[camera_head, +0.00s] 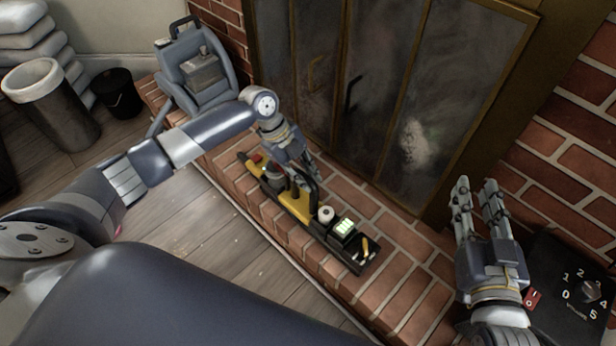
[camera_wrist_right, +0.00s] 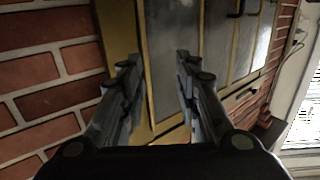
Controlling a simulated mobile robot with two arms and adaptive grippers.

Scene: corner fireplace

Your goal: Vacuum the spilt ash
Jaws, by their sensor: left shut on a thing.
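My left gripper (camera_head: 296,160) is shut on the dark handle of a yellow and black caddy (camera_head: 293,204) on the brick hearth. The caddy holds a white roll, a pale green-and-white block and other small items. My right gripper (camera_head: 480,197) is open and empty in front of the fireplace's right side; its spread fingers also show in the right wrist view (camera_wrist_right: 156,75). A black unit (camera_head: 560,275) with a numbered dial and red switch is at lower right, partly cut off. A whitish smear (camera_head: 414,140) shows on the fireplace door glass. I cannot make out ash on the hearth.
The brick hearth (camera_head: 420,295) runs along the closed glass fireplace doors (camera_head: 375,80). A grey carrier-like object (camera_head: 200,70) stands at its far left end. A black bucket (camera_head: 118,94), a tall bin (camera_head: 52,105) and stacked sacks (camera_head: 30,40) stand left. Wooden floor lies bare in front.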

